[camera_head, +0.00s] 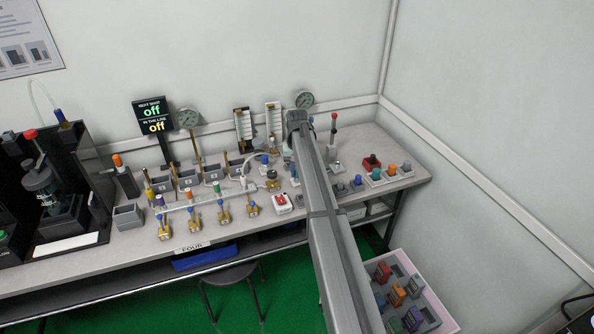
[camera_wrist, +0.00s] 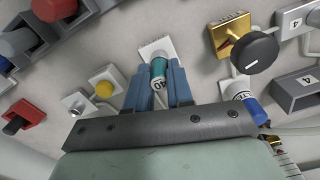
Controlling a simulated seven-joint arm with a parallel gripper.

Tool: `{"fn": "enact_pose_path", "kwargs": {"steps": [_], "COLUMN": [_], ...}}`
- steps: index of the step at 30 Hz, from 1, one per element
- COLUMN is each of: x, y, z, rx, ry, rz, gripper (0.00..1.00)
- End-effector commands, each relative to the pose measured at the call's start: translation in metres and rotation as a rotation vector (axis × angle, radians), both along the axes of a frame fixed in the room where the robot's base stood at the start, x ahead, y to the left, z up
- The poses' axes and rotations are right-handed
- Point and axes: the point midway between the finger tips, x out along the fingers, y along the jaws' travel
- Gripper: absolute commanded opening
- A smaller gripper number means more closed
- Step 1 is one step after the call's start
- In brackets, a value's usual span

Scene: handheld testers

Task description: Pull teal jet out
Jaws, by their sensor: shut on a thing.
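The teal jet (camera_wrist: 158,69) is a small teal cylinder with a white band marked 40, in the wrist view. It stands between the two blue fingers of my gripper (camera_wrist: 158,82), which are shut on it. A white ridged piece (camera_wrist: 155,48) lies at its far end; I cannot tell whether the jet is still seated in it.
A brass block with a black knob (camera_wrist: 254,53) is close to the right of the fingers, with a blue-ended part (camera_wrist: 254,108) below it. A yellow button (camera_wrist: 104,89) is to the left. The bench (camera_head: 100,262) is crowded; a crate (camera_head: 446,322) stands lower right.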

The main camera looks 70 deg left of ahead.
Motion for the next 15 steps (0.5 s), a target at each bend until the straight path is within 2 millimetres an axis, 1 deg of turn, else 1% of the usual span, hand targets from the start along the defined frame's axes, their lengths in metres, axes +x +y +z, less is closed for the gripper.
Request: {"fn": "enact_pose_path", "kwargs": {"steps": [15], "x": [0.0], "y": [0.0], "z": [0.018], "rx": [0.001], "ry": [0.0], "rz": [0.0], "gripper": [0.0]}}
